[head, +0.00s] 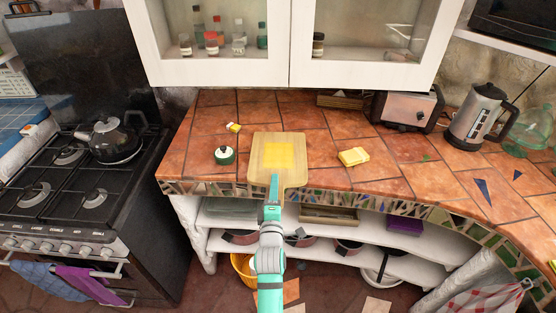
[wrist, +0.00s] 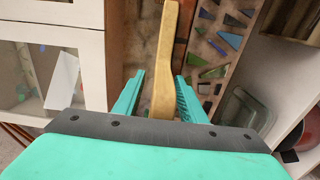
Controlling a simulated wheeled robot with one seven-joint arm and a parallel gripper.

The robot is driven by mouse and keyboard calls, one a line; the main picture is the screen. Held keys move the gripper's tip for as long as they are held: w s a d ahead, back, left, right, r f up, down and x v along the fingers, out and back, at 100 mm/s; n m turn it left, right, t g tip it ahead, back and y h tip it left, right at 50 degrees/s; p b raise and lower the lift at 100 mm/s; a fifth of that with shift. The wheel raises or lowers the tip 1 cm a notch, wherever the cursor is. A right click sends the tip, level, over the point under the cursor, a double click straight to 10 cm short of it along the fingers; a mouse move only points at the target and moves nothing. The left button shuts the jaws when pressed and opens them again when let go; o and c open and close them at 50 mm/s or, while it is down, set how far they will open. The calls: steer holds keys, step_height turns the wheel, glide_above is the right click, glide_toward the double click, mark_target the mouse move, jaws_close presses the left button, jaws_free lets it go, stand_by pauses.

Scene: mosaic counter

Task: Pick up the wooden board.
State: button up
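The wooden board (head: 261,172) lies on the tiled counter with its handle pointing toward the front edge. A flat yellow item (head: 279,155) shows on its top. My gripper (head: 274,180) is at the handle end, at the counter's front edge. In the wrist view the board (wrist: 164,50) is seen edge-on, its handle between the two teal fingers of my gripper (wrist: 160,77). Narrow gaps seem to show on both sides, so the fingers look open around it rather than pressed on it. In the head view my arm hides part of the handle.
A yellow cloth or sponge (head: 353,156) lies to the right. A toaster (head: 408,108) and kettle (head: 478,118) stand further right. White cabinets (head: 285,75) hang above.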

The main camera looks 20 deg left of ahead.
steer(key=shift+c, duration=0.7)
jaws_close()
steer(key=shift+r, duration=0.15)
steer(key=shift+r, duration=0.1)
